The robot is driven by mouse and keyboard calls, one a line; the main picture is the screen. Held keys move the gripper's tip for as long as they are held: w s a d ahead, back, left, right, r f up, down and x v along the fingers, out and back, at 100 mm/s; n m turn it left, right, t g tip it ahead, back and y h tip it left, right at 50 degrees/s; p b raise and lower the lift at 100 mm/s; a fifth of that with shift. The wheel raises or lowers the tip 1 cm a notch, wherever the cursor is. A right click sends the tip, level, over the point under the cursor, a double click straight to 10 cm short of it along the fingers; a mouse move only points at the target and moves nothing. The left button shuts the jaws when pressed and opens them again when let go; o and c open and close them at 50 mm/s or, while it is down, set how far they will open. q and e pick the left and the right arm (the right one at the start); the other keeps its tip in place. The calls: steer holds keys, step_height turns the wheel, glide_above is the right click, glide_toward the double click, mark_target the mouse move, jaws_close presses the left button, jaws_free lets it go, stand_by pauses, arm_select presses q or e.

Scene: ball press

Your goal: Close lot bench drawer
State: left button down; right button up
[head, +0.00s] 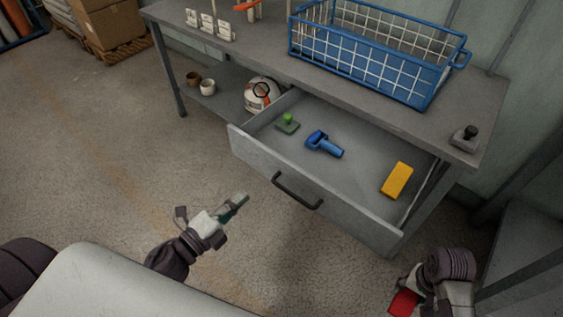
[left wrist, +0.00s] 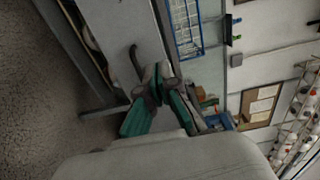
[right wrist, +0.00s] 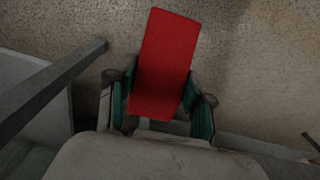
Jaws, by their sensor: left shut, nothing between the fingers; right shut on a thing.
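The lot bench drawer (head: 262,172) is pulled out from under the grey bench top. Its dark bar handle (head: 297,191) is on the front panel and also shows in the left wrist view (left wrist: 136,62). Inside lie a green-knobbed stamp (head: 288,123), a blue tool (head: 323,144) and a yellow block (head: 397,180). My left gripper (head: 238,202) is shut and empty, in front of the drawer and left of the handle, apart from it. My right gripper (right wrist: 160,100) is shut on a red block (right wrist: 164,62), low at the right of the drawer in the head view (head: 404,302).
A blue wire basket (head: 375,52) and a dark-knobbed stamp (head: 465,138) stand on the bench top (head: 262,45). A white helmet (head: 262,94) and cups (head: 207,87) sit on the lower shelf. Grey furniture (head: 520,245) stands at the right. The floor left of the drawer is clear.

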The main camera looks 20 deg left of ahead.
mark_target(280, 161)
arm_select(q)
steer(key=p+x, duration=0.1)
steer(key=x, duration=1.2)
arm_select(e)
steer(key=shift+r, duration=0.55)
arm_select(q)
steer(key=shift+w+a, duration=0.1)
steer(key=shift+w, duration=0.05)
